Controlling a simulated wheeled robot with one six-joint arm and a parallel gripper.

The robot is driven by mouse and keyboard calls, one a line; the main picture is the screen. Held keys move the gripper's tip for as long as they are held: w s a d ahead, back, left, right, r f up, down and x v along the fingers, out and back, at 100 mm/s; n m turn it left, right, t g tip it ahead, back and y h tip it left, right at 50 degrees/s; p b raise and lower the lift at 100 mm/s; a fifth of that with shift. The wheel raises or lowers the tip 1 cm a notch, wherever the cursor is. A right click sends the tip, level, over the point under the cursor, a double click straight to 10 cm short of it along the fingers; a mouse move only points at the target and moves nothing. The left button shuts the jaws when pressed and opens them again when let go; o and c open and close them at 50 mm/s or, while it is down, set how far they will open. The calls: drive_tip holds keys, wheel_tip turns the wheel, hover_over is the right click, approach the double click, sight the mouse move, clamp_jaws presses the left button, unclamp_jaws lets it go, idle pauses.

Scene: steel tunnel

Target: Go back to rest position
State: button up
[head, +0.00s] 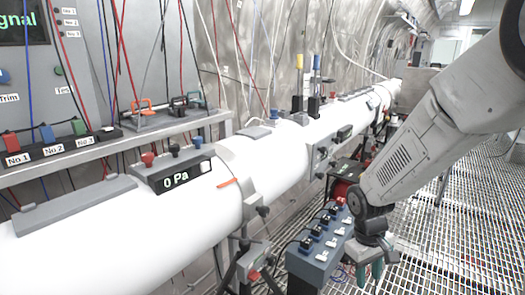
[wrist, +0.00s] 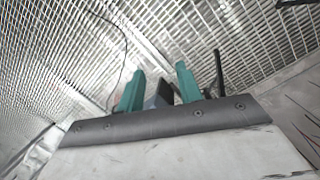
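My gripper (head: 370,272) hangs low at the lower right of the head view, at the end of my grey arm, with its teal fingers pointing down over the grated floor. In the wrist view the two teal fingers of my gripper (wrist: 158,78) stand apart. A dark grey-blue block shows between them and looks to lie beyond them; I see nothing clearly gripped.
A long white pipe (head: 215,195) with a "0 Pa" display (head: 180,179) runs along the left wall. A blue switch box (head: 322,240) stands close left of my gripper. A shelf (head: 120,140) holds coloured plugs. Grated floor (head: 445,245) is free at right.

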drive_tip(key=s+r+m+t+y, duration=0.1)
drive_tip(key=s+r+m, duration=0.3)
drive_tip(key=s+r, duration=1.6)
drive_tip(key=shift+s+d+r+t, duration=0.25)
drive_tip(key=shift+s+r+t, duration=0.15)
drive_tip(key=shift+t, duration=0.5)
